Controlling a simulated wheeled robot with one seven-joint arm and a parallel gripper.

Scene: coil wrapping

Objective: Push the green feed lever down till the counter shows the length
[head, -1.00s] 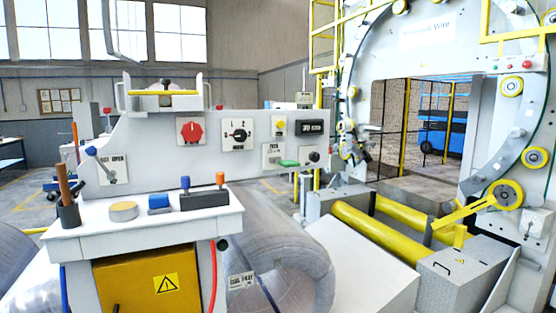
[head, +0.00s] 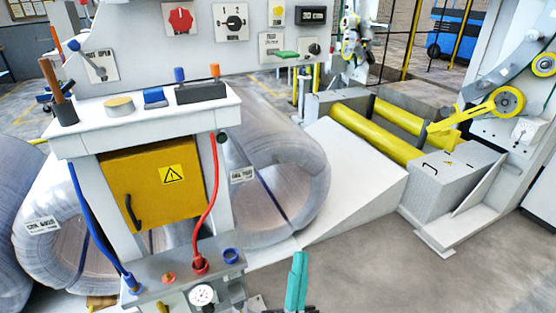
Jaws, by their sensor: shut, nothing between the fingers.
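The green feed lever (head: 286,55) sticks out from a white plate (head: 271,47) on the control panel, near the top of the head view. It looks about level. The dark counter (head: 311,15) is above it and to the right; its digits are too small to read surely. My gripper (head: 299,258) shows at the bottom centre as teal fingers pointing up, shut and empty. It is well below the lever in the picture and apart from it.
A red knob (head: 180,18) and a black selector (head: 235,21) share the panel. A white shelf (head: 140,118) holds a pen cup and small items. Wrapped coils (head: 285,175) lie below, beside a white ramp (head: 350,170) and yellow rollers (head: 375,135). The floor at the lower right is clear.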

